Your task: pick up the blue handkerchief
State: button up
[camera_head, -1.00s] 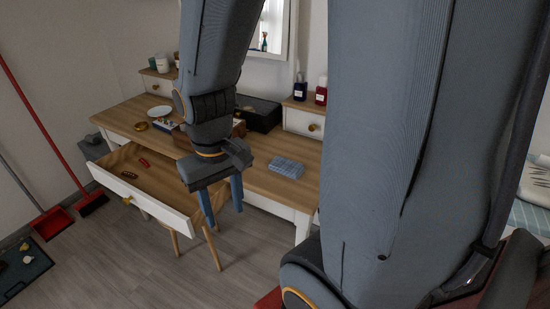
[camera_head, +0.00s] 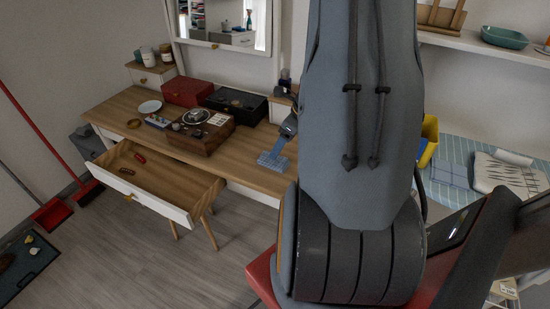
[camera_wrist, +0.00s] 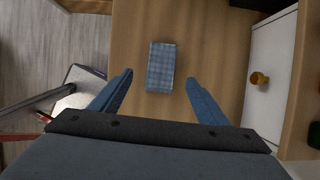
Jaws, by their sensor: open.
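The blue checked handkerchief (camera_wrist: 160,67) lies folded in a flat rectangle on the wooden desk top. In the head view it (camera_head: 272,163) is near the desk's front edge, just left of my arm, which hides part of that area. My gripper (camera_wrist: 159,78) is open and empty in the wrist view. Its two blue fingers stand apart, one on each side of the handkerchief's near end, with gaps between them and the cloth. The exact height above the cloth cannot be told.
An open drawer (camera_head: 150,182) juts out at the desk's front left. A brown box (camera_head: 200,131), a red box (camera_head: 188,92) and a black box (camera_head: 236,102) stand behind and to the left. In the wrist view, a white drawer front with a gold knob (camera_wrist: 259,79) is at right.

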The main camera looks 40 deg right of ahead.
jog(key=shift+x, duration=3.85)
jog(key=shift+s+d, duration=0.1)
jog(key=shift+c, duration=0.5)
jog(key=c, duration=1)
